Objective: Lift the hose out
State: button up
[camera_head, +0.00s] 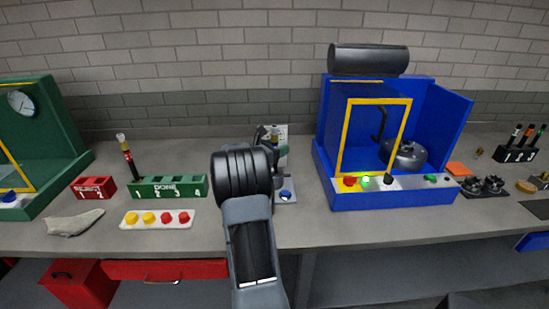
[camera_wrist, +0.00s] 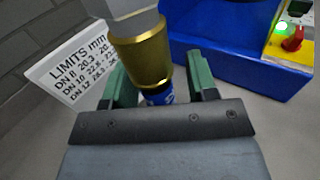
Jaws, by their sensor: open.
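In the wrist view, my gripper (camera_wrist: 158,66) has its two green fingers apart, one on each side of a brass cylinder (camera_wrist: 142,52). The cylinder looks like the ferrule of a hose end. A grey part (camera_wrist: 132,8) joins its upper end, cut off by the frame. A blue part (camera_wrist: 158,97) with white marking shows below it, between the fingers. I cannot tell whether a finger touches it. What holds the hose is hidden. In the head view, my arm covers most of this spot.
A LIMITS card (camera_wrist: 72,72) stands close to the left finger. The blue machine (camera_head: 322,170) with a yellow-framed guard is to the right. On the left are the green DONE rack (camera_head: 168,188) holding one hose (camera_head: 127,160), the red REJECT rack (camera_head: 94,187) and a button strip (camera_head: 157,219).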

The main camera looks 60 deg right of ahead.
jog(key=shift+c, duration=0.2)
grip_shut()
dwell(0.4)
